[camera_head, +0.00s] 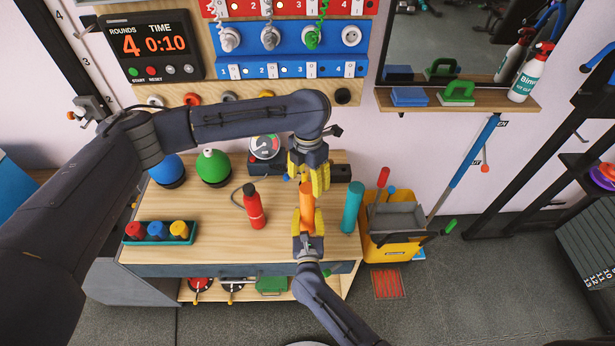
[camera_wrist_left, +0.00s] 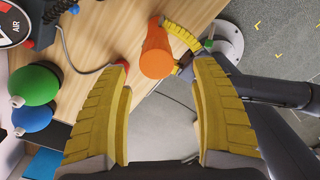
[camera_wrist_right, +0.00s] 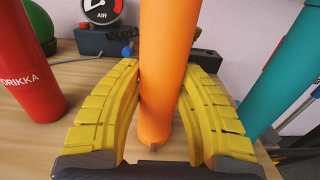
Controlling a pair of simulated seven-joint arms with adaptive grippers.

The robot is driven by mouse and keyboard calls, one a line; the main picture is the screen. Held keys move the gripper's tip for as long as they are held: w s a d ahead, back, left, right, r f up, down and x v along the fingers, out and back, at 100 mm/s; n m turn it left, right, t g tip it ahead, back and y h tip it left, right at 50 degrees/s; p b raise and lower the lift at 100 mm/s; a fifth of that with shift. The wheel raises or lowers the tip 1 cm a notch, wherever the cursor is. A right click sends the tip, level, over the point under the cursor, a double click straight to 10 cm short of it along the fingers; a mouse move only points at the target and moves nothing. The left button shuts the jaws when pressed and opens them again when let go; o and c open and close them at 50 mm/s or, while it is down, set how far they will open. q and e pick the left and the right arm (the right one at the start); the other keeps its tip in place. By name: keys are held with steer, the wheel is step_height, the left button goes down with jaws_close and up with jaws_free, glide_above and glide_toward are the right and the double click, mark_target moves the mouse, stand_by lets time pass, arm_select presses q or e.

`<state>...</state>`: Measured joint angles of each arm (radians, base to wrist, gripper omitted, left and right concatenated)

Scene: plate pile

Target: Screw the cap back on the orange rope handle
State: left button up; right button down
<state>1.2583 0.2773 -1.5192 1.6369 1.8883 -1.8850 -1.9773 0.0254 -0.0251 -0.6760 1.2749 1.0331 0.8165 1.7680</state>
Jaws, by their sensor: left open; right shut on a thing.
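The orange rope handle (camera_head: 306,197) is an upright smooth cylinder over the right part of the wooden bench. My right gripper (camera_head: 307,222) is shut on it, a yellow finger on each side; in the right wrist view the orange handle (camera_wrist_right: 167,60) rises between the fingers, with a small metal tip at its lower end. My left gripper (camera_head: 309,180) is open and empty just above the handle. In the left wrist view, the handle's orange end (camera_wrist_left: 157,60) lies beyond the open fingertips. I cannot make out a separate cap for it.
A red bottle (camera_head: 254,206) stands left of the handle; a teal cylinder (camera_head: 351,207) stands close on the right. A teal tray (camera_head: 127,240) holds red, blue and yellow pieces. Green and blue round weights and an air gauge (camera_head: 265,147) stand at the back. The front middle of the bench is clear.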

mark_target(307, 189)
arm_select(q)
steer(key=n, duration=0.7)
arm_select(e)
steer(key=shift+f, duration=0.1)
arm_select(q)
steer(key=n, duration=0.6)
steer(key=shift+r, duration=0.15)
steer(key=n, duration=0.7)
steer(key=shift+w+r, duration=0.1)
steer(key=shift+w, duration=0.05)
steer(key=n, duration=0.7)
steer(key=shift+a, duration=0.1)
steer(key=shift+f, duration=4)
